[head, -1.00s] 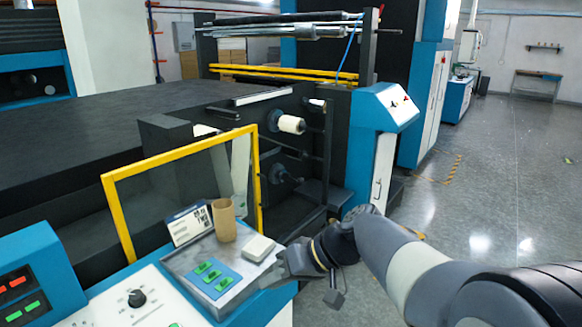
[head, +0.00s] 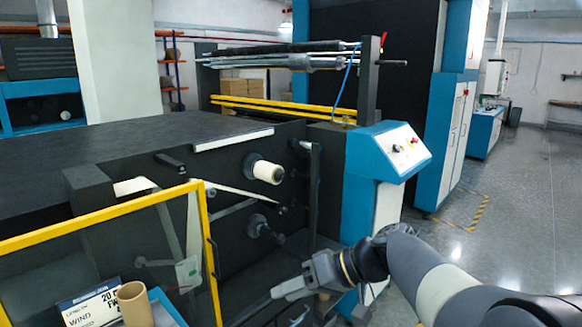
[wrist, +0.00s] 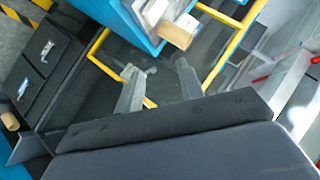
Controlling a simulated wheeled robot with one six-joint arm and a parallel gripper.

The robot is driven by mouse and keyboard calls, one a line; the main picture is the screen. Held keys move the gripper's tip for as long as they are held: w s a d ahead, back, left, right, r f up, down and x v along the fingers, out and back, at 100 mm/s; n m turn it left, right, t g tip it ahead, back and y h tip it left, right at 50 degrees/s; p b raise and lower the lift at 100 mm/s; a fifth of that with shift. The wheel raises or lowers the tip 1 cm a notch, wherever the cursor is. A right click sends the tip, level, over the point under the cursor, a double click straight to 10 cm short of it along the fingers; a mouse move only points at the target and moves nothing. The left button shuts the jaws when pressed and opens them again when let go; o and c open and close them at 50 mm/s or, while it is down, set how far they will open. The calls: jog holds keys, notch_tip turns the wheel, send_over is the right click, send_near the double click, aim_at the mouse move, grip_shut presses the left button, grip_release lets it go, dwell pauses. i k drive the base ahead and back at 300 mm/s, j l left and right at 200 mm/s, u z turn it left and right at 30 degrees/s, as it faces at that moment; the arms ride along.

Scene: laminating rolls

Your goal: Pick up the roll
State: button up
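A cream roll (head: 267,172) sits on a dark spindle on the side of the black machine, left of centre in the head view. A brown cardboard tube (head: 135,305) stands on the blue console at the lower left, cut by the frame edge. The wrist view shows a tan tube (wrist: 176,36) near the top and a tan roll end (wrist: 10,121) at the left edge. My gripper (head: 284,303) is low and in front of the machine, below the spindle roll and right of the tube, apart from both. In the wrist view its fingers (wrist: 158,75) are spread and empty.
A yellow-framed guard (head: 203,250) stands between the console and the machine. An empty lower spindle (head: 257,225) is below the roll. A blue control cabinet (head: 385,150) stands to the right. Grey floor (head: 520,200) is clear further right. A printed sign (head: 92,304) is beside the tube.

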aim_at(263, 170)
jog(key=i+l, duration=0.1)
jog(key=i, duration=0.9)
jog(key=i+l, duration=0.15)
jog(key=i, duration=0.85)
jog(key=i+j, duration=0.4)
jog(key=i, duration=0.15)
